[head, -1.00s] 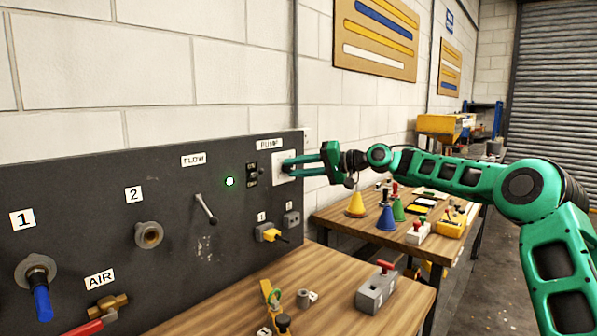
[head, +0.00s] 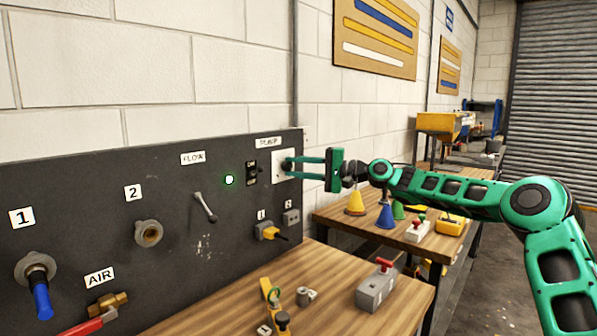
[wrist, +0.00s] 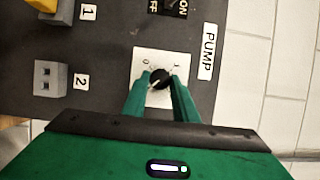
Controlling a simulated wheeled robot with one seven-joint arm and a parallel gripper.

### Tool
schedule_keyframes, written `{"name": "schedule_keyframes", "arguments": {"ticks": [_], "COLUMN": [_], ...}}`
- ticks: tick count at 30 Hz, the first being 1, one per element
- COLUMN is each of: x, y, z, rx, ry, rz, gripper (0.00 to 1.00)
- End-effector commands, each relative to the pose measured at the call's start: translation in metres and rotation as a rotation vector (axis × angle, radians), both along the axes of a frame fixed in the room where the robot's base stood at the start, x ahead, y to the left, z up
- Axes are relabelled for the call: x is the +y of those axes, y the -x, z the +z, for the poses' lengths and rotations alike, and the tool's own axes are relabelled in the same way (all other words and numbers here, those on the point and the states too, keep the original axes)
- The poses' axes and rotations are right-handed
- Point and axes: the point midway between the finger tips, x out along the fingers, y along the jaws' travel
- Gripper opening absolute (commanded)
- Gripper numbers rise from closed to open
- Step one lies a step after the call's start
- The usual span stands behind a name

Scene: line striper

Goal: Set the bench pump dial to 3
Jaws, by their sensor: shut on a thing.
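The bench pump dial (wrist: 161,79) is a small black knob on a white square plate (head: 279,157), under the PUMP label (wrist: 208,51). In the wrist view, a pale pointer mark on the knob slants to the lower left. The marks 0 and 1 show on the plate; the other marks are hidden behind my fingers or not readable. My gripper (head: 289,165) has its two green fingers on either side of the knob and is shut on it.
A black ON/OFF switch (head: 251,173) and a lit green lamp (head: 229,180) are left of the plate. A lever (head: 205,207) hangs under FLOW. A yellow plug (head: 266,231) and grey socket (head: 291,217) sit below. Cones and blocks stand on the bench behind.

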Motion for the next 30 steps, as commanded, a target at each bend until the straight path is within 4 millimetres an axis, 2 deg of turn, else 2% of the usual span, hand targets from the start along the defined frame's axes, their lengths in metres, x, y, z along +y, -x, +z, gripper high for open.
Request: {"name": "schedule_keyframes", "arguments": {"ticks": [8, 9, 11, 12, 23, 26, 30], "x": [-0.002, -0.002, -0.002, -0.001, -0.006, -0.017, -0.042], "y": [-0.003, -0.003, -0.003, -0.002, 0.000, 0.003, 0.009], "z": [-0.003, -0.003, -0.003, -0.003, -0.001, -0.001, -0.002], "rx": [0.005, 0.005, 0.005, 0.005, 0.002, 0.002, 0.004], "ry": [0.003, 0.003, 0.003, 0.003, 0.003, 0.004, 0.003], "rz": [-0.007, -0.007, -0.006, -0.005, -0.003, -0.004, -0.005], "gripper": [0.04, 0.28, 0.43, 0.45, 0.45, 0.45, 0.45]}}
